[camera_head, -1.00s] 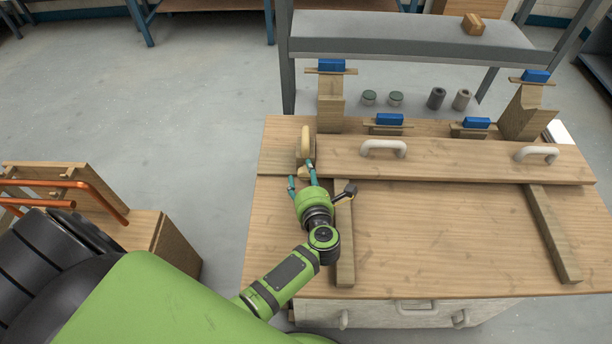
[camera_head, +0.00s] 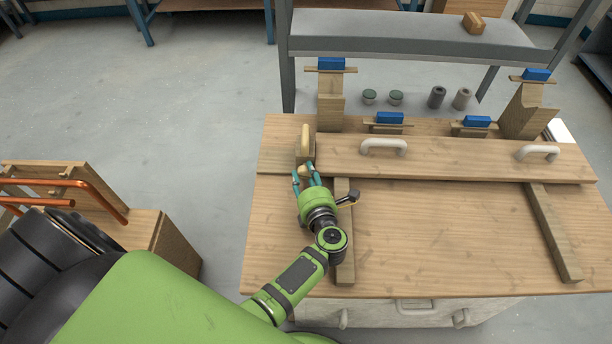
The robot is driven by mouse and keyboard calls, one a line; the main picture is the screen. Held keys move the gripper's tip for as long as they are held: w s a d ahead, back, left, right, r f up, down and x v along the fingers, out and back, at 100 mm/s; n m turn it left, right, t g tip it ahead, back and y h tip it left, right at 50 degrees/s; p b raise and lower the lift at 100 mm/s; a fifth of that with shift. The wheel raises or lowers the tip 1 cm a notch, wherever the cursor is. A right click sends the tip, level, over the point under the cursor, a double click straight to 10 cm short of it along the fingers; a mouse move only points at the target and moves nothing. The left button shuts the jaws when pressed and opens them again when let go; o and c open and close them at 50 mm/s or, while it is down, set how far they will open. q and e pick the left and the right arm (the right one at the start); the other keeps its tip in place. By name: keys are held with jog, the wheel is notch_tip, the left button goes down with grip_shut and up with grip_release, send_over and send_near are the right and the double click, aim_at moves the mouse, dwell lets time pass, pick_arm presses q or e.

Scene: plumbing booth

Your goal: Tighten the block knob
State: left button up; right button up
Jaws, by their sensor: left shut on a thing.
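A small wooden block (camera_head: 299,157) with a pale upright rounded piece (camera_head: 305,138) stands at the left end of the bench's long rail. A small pale knob (camera_head: 304,170) shows at the block's front, mostly hidden by my fingers. My left gripper (camera_head: 305,174) reaches up to it from the front, with one teal finger on each side, and is shut on the knob. My right gripper is not in view.
The wooden bench (camera_head: 440,240) carries a long rail with two white handles (camera_head: 384,147) and two wooden strips (camera_head: 551,232). Blue-topped wooden supports (camera_head: 330,95) stand behind. Copper pipes (camera_head: 75,185) lie at the left. The bench's middle is clear.

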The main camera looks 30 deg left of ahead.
pick_arm(q)
jog(key=shift+s+f, duration=0.1)
jog(key=shift+f, duration=0.1)
jog(key=o, duration=1.1)
jog(key=shift+r, duration=0.1)
